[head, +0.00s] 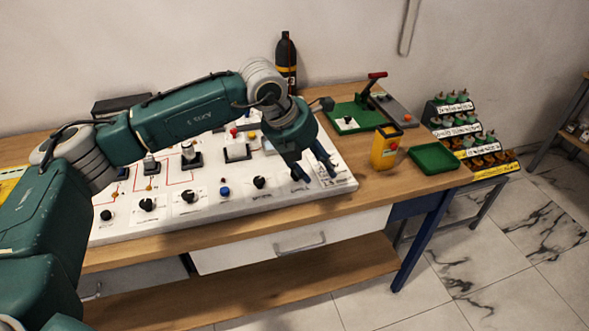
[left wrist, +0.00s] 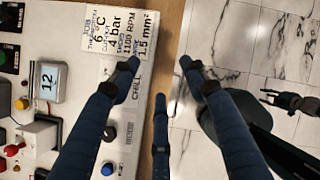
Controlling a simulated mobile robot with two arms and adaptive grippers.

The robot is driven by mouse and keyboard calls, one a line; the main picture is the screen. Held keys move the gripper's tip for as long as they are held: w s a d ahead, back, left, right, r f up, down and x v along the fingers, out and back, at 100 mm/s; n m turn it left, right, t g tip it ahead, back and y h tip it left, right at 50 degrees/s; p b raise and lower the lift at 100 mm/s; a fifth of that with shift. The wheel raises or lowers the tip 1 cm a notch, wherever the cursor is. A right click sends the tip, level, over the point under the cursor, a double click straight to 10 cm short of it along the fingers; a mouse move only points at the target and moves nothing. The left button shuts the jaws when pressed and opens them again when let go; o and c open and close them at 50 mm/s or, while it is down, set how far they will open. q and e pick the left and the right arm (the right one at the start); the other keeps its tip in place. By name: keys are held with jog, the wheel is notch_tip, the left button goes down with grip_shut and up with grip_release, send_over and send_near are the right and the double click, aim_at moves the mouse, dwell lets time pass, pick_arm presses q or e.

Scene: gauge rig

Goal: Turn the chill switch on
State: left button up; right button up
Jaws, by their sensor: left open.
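The white control panel (head: 300,195) lies on the wooden bench with a row of knobs and a blue button along its front. In the left wrist view a label reading CHILL (left wrist: 137,90) is on the panel's edge strip. The chill switch beside it seems hidden behind a finger of mine, so its position cannot be read. My left gripper (head: 316,172) is open and empty above the panel's right front corner; in the left wrist view its fingers (left wrist: 160,64) straddle the panel edge. I cannot tell whether it touches anything.
A black knob (left wrist: 109,132) and a blue button (left wrist: 107,169) sit along the same edge. A job card (left wrist: 118,32) lies at the panel corner. A yellow device (head: 384,150) and a green tray (head: 434,158) stand to the right. A dark part over the floor (left wrist: 288,101) may be my right gripper.

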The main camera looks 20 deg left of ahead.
aim_at(294, 174)
pick_arm(q)
jog(key=w+a+r+n+y, duration=0.1)
jog(key=w+a+r+y, duration=0.15)
jog(key=a, duration=0.55)
jog(key=p+x, duration=0.1)
jog(key=x, duration=0.5)
jog(key=p+x, duration=0.1)
jog(key=x, duration=0.2)
jog(key=shift+s+f+p, duration=0.2)
jog(key=shift+f+p, duration=0.15)
jog(key=shift+f, duration=0.15)
jog(key=shift+w+f+t, duration=0.25)
jog(key=shift+f+t, duration=0.05)
jog(key=shift+f, duration=0.35)
grip_shut()
